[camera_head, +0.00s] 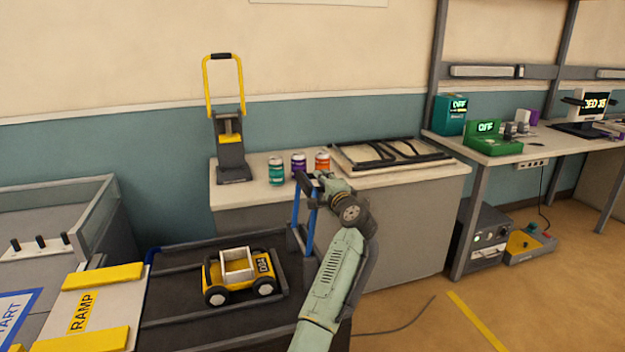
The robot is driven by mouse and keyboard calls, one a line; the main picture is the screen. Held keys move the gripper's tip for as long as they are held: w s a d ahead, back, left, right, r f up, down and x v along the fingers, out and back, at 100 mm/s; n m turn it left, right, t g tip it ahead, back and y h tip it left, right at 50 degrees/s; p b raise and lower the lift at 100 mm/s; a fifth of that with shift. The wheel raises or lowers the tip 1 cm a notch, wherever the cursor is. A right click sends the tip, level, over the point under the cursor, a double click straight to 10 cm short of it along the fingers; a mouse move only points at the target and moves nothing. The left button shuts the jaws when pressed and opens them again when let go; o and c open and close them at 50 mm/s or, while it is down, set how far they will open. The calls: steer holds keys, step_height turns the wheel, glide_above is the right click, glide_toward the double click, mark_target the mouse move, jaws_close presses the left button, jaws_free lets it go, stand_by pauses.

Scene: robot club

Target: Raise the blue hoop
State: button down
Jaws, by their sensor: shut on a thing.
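The blue hoop (310,233) stands upright at the right end of the dark track bed, its two blue legs rising from a dark grey base (297,243). My gripper (312,184) is at the top of the hoop, shut on its dark crossbar. The fingers and the crossbar are both dark and small here, so the exact grip is hard to make out. My forearm and wrist come up from the bottom of the picture, just right of the hoop, and hide what lies behind them.
A yellow-and-white cart (238,277) sits on the dark track bed (185,322), left of the hoop. A white ramp (85,318) is at left. Open floor lies at right.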

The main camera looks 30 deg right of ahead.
steer(key=shift+s+d+f+m, duration=0.2)
steer(key=shift+d+f+m, duration=0.2)
steer(key=shift+d, duration=0.15)
steer(key=c, duration=1.6)
jaws_free()
steer(key=shift+d, duration=0.1)
steer(key=shift+o, duration=0.2)
steer(key=v, duration=1.2)
